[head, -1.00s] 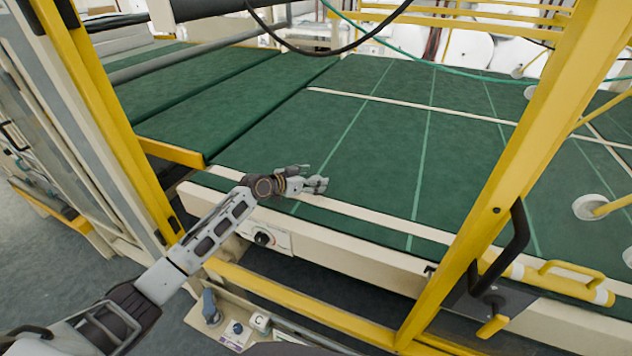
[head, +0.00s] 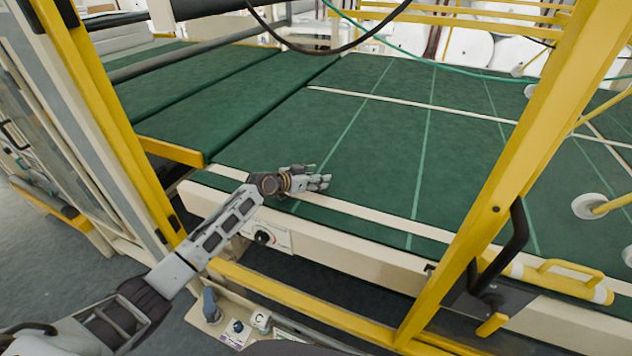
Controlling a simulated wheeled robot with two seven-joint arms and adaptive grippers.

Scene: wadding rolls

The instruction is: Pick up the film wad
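I cannot make out a film wad anywhere in the head view. My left gripper (head: 318,180) is over the near edge of the green belt table (head: 380,150), beside its cream rail. Its fingers point right. They are small and overlap, so I cannot tell how far apart they are or whether anything is between them. My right gripper is not in view.
A yellow post (head: 490,190) with a black handle (head: 515,245) stands at the right. Another yellow post (head: 115,125) stands at the left. A black cable (head: 330,50) hangs across the top. The green surface beyond my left gripper is clear.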

